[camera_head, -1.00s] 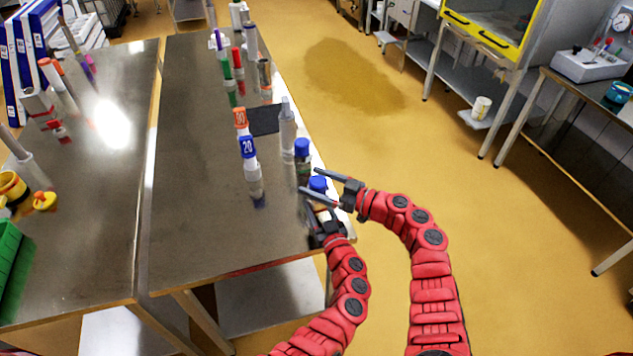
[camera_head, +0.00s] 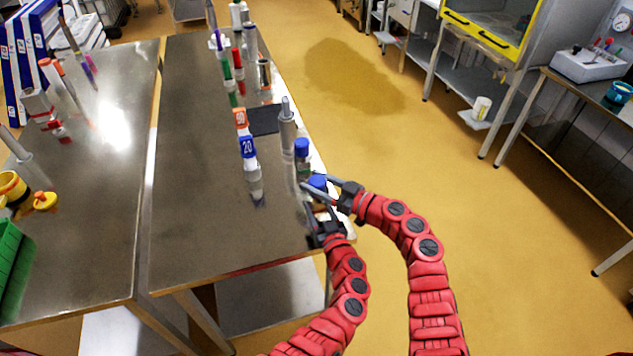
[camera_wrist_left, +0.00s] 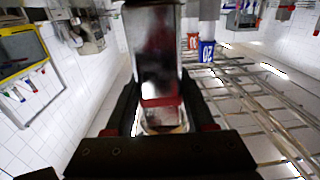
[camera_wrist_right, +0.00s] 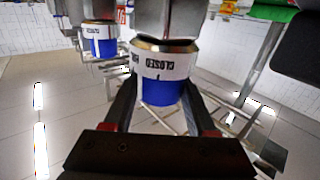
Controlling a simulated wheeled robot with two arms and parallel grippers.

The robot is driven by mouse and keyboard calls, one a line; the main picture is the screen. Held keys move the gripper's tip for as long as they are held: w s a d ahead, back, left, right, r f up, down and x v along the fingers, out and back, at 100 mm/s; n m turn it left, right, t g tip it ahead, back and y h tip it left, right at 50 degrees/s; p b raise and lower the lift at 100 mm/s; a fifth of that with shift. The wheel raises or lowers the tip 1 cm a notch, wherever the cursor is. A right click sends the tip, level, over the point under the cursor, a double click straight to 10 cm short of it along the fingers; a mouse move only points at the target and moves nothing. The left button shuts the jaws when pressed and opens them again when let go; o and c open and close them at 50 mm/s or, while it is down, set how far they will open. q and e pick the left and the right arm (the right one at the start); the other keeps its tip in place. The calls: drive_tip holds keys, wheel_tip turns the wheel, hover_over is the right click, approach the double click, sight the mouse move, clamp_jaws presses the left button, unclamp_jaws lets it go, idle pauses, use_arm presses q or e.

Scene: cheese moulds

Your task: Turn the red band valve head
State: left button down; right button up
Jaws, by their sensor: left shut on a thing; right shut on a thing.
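My left gripper (camera_wrist_left: 163,118) is shut on a clear and dark cylinder with a red band (camera_wrist_left: 162,102), seen close up in the left wrist view. My right gripper (camera_wrist_right: 160,102) is shut around a blue valve head (camera_wrist_right: 160,92) with a white band marked "CLOSED" in the right wrist view. In the head view this blue head (camera_head: 318,183) is at the bench's right edge. My right gripper (camera_head: 322,188) reaches it from the right, and my left gripper (camera_head: 316,212) is just below.
A second blue-capped piece (camera_head: 302,148) and a tall grey piece (camera_head: 287,130) stand just behind the grippers. Orange and blue labelled pieces (camera_head: 247,146) stand to their left. The front of the metal bench (camera_head: 205,220) is clear. Yellow floor lies to the right.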

drive_tip(key=shift+s+f+m+t+h, duration=0.1)
drive_tip(key=shift+f+m+t+h, duration=0.15)
drive_tip(key=shift+m+t+h, duration=0.6)
drive_tip(key=shift+d+r+t, duration=0.1)
drive_tip(key=shift+r+t, duration=0.05)
drive_tip(key=shift+t, duration=0.2)
drive_tip(key=o, duration=1.4)
drive_tip(key=v, duration=1.1)
drive_tip(key=shift+s+d+r, duration=0.1)
drive_tip(key=shift+s+d, duration=0.1)
drive_tip(key=shift+d, duration=0.2)
